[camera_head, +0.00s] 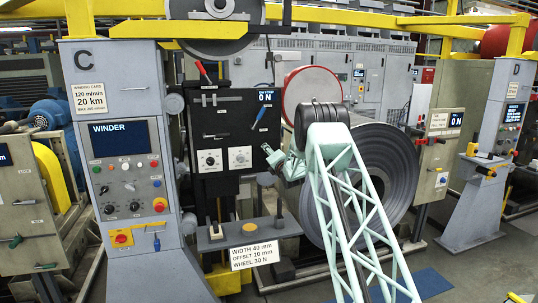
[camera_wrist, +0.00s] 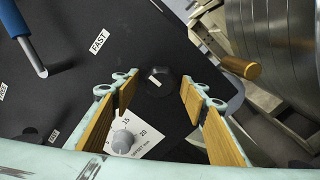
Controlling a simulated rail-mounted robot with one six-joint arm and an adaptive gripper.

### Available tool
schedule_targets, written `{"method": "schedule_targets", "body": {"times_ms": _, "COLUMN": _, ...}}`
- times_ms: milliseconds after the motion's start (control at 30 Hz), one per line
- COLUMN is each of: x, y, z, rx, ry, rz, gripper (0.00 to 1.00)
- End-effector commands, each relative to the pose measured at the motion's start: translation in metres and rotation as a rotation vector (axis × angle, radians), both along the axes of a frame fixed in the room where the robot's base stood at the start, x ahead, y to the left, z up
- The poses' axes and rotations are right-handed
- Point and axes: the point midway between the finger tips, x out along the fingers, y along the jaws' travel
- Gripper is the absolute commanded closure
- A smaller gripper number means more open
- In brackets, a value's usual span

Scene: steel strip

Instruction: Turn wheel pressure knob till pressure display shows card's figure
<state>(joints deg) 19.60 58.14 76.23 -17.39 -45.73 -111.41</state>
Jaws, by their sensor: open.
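The card (camera_head: 254,254) below the black machine panel reads WIDTH 40 mm, OFFSET 10 mm, WHEEL 30 N. A small dark display (camera_head: 265,96) at the panel's upper right reads 0 N. In the wrist view a black knob with a white mark (camera_wrist: 158,82) stands on the dark panel, seen between my open fingers. Its label does not show, so I cannot tell for certain it is the wheel pressure knob. My gripper (camera_head: 272,157) is at the panel's right side; in the wrist view its wood-coloured pads (camera_wrist: 158,98) are apart and hold nothing.
A grey knob (camera_wrist: 122,140) on a white offset scale lies close below my left finger. A brass-coloured cylinder (camera_wrist: 241,68) and the steel coil (camera_wrist: 275,45) stand at right.

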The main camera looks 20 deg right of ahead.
Motion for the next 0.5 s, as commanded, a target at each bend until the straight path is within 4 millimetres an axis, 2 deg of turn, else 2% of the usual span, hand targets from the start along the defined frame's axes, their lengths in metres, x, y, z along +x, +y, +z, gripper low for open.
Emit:
{"method": "schedule_targets", "body": {"times_ms": 133, "x": -0.0001, "y": 0.0, "z": -0.0001, "rx": 0.0, "ry": 0.0, "rz": 0.0, "gripper": 0.61}}
{"method": "schedule_targets", "body": {"times_ms": 367, "x": -0.0002, "y": -0.0001, "z": -0.0002, "rx": 0.0, "ry": 0.0, "rz": 0.0, "gripper": 0.82}}
{"method": "schedule_targets", "body": {"times_ms": 500, "x": -0.0002, "y": -0.0001, "z": -0.0002, "rx": 0.001, "ry": 0.0, "rz": 0.0, "gripper": 0.83}}
